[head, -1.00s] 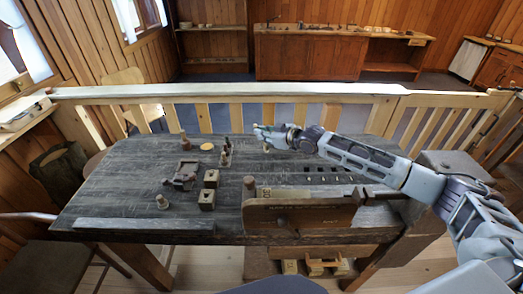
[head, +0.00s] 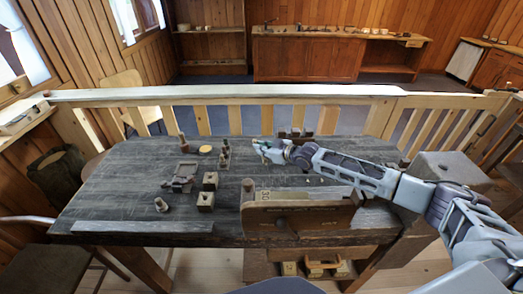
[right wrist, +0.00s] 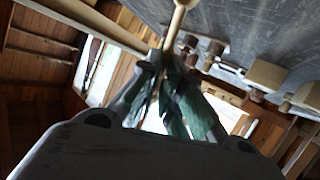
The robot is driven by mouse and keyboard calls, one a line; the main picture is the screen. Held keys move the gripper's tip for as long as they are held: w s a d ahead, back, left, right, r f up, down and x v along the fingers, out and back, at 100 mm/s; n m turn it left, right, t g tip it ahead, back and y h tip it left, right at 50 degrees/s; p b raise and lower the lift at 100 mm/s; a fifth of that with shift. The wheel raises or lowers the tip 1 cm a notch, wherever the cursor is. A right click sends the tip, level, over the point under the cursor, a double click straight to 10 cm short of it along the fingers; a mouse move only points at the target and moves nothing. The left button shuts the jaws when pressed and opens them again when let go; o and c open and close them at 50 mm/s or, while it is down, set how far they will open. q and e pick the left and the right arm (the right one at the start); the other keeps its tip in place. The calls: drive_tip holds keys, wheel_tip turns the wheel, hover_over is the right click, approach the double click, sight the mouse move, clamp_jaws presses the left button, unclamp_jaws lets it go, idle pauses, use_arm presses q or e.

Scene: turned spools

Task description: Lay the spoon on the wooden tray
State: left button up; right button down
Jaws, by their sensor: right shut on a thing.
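My right gripper (head: 262,150) is over the back middle of the dark table. In the right wrist view its fingers (right wrist: 163,62) are shut on a pale wooden stick-like piece (right wrist: 179,18), which looks like the spoon's handle. The rest of the spoon is cut off or hidden there, and it is too small to make out in the head view. A small dark, flat, tray-like wooden piece (head: 181,177) lies on the left half of the table, left of the gripper. I cannot tell for sure that it is the wooden tray. My left gripper is not in view.
Two wooden blocks (head: 206,200), a turned spool (head: 160,204), a round yellow disc (head: 205,149) and small upright pieces (head: 225,155) stand on the table (head: 120,190). A large wooden holder (head: 300,216) stands at the front right. The table's far left is clear.

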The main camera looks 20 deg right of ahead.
drive_tip(key=shift+f, duration=0.4)
drive_tip(key=shift+f, duration=0.2)
drive_tip(key=c, duration=1.6)
unclamp_jaws()
drive_tip(key=shift+r, duration=0.1)
